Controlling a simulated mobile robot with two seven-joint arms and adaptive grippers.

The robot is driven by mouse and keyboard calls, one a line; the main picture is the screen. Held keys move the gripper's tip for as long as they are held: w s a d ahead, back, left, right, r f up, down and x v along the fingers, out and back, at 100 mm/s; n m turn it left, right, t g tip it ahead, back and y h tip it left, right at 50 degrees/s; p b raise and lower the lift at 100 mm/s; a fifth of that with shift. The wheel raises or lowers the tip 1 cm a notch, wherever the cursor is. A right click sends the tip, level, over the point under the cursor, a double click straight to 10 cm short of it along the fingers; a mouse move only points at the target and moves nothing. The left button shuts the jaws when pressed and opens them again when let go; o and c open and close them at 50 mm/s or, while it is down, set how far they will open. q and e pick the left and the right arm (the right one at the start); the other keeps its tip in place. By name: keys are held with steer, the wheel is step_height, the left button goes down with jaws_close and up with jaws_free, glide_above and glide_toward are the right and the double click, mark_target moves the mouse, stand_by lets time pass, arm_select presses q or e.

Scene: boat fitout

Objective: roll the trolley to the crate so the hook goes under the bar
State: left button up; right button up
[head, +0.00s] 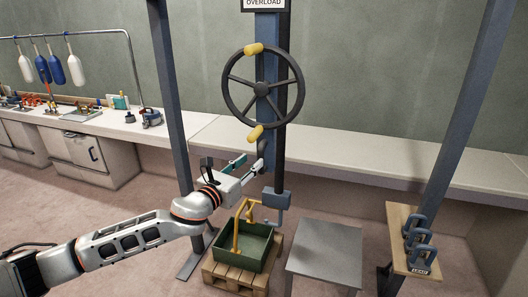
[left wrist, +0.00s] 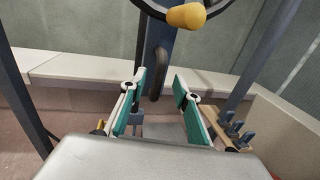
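The green crate (head: 258,252) sits on a wooden pallet with a yellow bar (head: 237,226) rising over it. A blue column (head: 267,100), which looks like part of the trolley, stands behind, carrying a black handwheel with yellow knobs (head: 254,49). My left gripper (head: 240,171) is open, teal pads apart, by a dark upright handle (head: 262,153). In the left wrist view the handle (left wrist: 157,78) shows beyond the open fingers (left wrist: 160,100). My right gripper is out of view.
A grey table (head: 325,248) stands right of the crate. A wooden stand (head: 403,224) with several dark blue shackle-shaped weights is further right. Blue posts (head: 168,90) frame the area on both sides. A long white bench (head: 355,153) runs along the back wall.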

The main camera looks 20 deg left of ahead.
mark_target(259, 155)
arm_select(q)
steer(key=shift+x, duration=3.55)
steer(key=shift+d, duration=0.1)
jaws_close()
